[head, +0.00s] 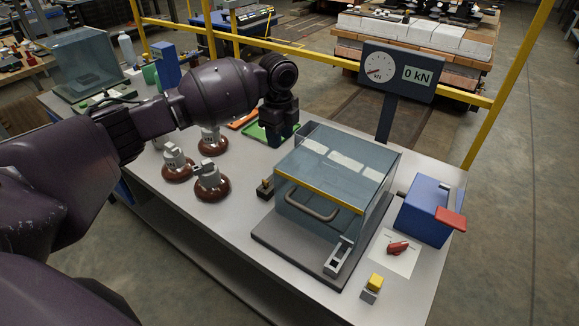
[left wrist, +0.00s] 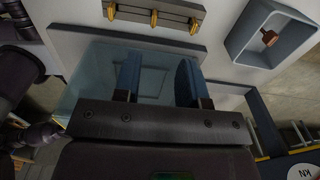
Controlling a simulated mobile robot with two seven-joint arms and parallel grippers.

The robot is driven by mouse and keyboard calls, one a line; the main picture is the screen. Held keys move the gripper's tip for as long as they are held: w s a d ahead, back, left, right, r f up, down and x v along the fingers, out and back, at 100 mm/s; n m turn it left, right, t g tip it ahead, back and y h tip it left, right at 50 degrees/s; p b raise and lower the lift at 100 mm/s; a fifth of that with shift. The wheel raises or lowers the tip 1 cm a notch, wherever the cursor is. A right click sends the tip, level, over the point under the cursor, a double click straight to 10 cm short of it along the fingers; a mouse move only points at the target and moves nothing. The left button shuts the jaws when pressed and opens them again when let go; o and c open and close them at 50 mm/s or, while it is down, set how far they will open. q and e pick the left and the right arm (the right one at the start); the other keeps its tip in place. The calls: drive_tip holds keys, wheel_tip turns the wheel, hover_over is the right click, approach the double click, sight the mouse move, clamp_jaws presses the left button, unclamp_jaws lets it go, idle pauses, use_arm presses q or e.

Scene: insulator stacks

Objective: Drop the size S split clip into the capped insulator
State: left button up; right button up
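Several brown insulators with grey metal caps stand grouped on the table in the head view: one at the left (head: 178,166), one behind (head: 212,141) and one in front (head: 211,184). My left gripper (head: 283,136) points down over the table to their right, behind the glass case. In the left wrist view its two blue fingers (left wrist: 159,68) stand apart with nothing seen between them. That view also shows a grey rack with brass-coloured pieces (left wrist: 153,18); I cannot tell whether one is the size S split clip. My right gripper is out of view.
A clear case (head: 335,170) with a handle fills the table's middle. A gauge (head: 402,72) reading 0 kN stands behind it. A blue box with a red lever (head: 424,211) is at right. A green tray (head: 262,133) lies partly behind my gripper. An open grey bin (left wrist: 240,48) holds a brown piece.

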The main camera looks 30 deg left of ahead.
use_arm(q)
wheel_tip(320, 180, down, 5)
drive_tip(key=shift+s+f+b, duration=0.15)
drive_tip(key=shift+f+b, duration=0.05)
drive_tip(key=shift+b, duration=0.25)
drive_tip(key=shift+s+f, duration=0.1)
drive_tip(key=shift+f, duration=0.2)
drive_tip(key=f, duration=0.2)
drive_tip(key=f+b, duration=0.1)
drive_tip(key=f, duration=0.1)
drive_tip(key=shift+s+f, duration=0.2)
drive_tip(key=shift+f, duration=0.2)
drive_tip(key=shift+r, duration=0.1)
drive_tip(key=shift+c, duration=0.6)
clamp_jaws()
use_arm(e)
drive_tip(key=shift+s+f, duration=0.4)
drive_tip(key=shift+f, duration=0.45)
